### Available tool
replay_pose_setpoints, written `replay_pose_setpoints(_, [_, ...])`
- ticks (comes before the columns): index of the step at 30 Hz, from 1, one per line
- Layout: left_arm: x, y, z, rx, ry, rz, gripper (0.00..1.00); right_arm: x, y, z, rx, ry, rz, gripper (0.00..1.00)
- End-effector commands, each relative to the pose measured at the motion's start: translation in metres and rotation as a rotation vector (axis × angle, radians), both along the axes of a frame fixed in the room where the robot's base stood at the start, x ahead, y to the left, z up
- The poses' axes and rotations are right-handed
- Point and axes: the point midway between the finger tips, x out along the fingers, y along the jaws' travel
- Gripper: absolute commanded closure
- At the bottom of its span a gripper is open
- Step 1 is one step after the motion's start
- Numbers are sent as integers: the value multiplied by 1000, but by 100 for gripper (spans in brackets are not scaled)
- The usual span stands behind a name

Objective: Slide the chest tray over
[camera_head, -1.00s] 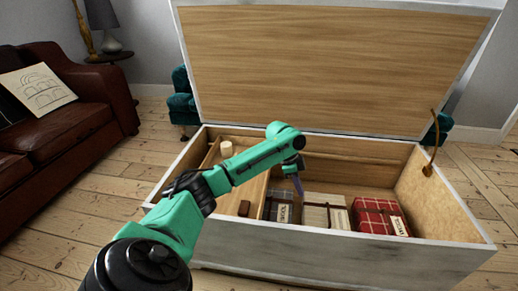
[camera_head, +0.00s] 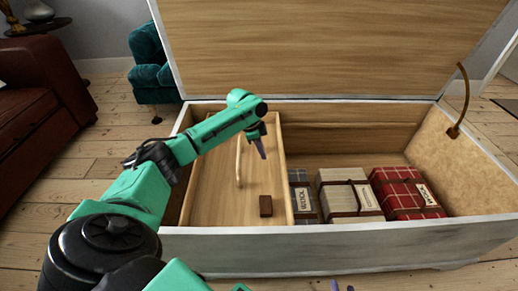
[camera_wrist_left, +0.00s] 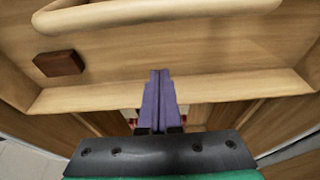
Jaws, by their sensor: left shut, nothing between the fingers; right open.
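The wooden chest tray (camera_head: 210,200) sits inside the left part of the open white-rimmed chest (camera_head: 290,240). It holds a small dark brown block (camera_head: 265,206) and a pale curved rod (camera_head: 238,160). The block (camera_wrist_left: 60,63) also shows in the left wrist view. My left gripper (camera_head: 261,150) is shut and empty, low at the right side of the tray. In the left wrist view its purple fingers (camera_wrist_left: 160,78) cross the tray's side wall (camera_wrist_left: 230,86); contact is unclear. The tips of my right gripper (camera_head: 342,287) show apart at the bottom edge.
Right of the tray lie a grey plaid parcel (camera_head: 303,198), partly covered by the tray, a cream parcel (camera_head: 348,195) and a red plaid parcel (camera_head: 405,193). The raised lid (camera_head: 320,45) stands behind. A brown sofa (camera_head: 40,120) and a teal chair (camera_head: 150,65) are at the left.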

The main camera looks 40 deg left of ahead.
Motion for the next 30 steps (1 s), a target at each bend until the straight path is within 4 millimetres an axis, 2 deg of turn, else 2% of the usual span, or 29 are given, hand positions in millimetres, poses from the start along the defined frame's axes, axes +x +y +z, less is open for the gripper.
replay_pose_setpoints(1, [2,-3,-18,-1,2,-1,100,0,0,-13,7,-7,-5,50])
replay_pose_setpoints(7, [11,-14,-57,-1,-1,-1,100,0,1,-38,27,-34,-25,50])
replay_pose_setpoints(10, [23,-30,-52,0,-4,-4,100,0,0,-47,36,-46,-34,50])
replay_pose_setpoints(14, [31,-41,-51,0,-2,-2,100,0,0,-52,42,-57,-43,50])
replay_pose_setpoints(24, [33,-43,-48,1,-1,0,100,0,0,-51,44,-58,-45,50])
replay_pose_setpoints(28, [33,-50,-45,-1,1,-2,100,-1,0,-43,41,-52,-42,50])
replay_pose_setpoints(30, [33,-60,-41,-1,2,-3,100,0,0,-28,31,-42,-31,50])
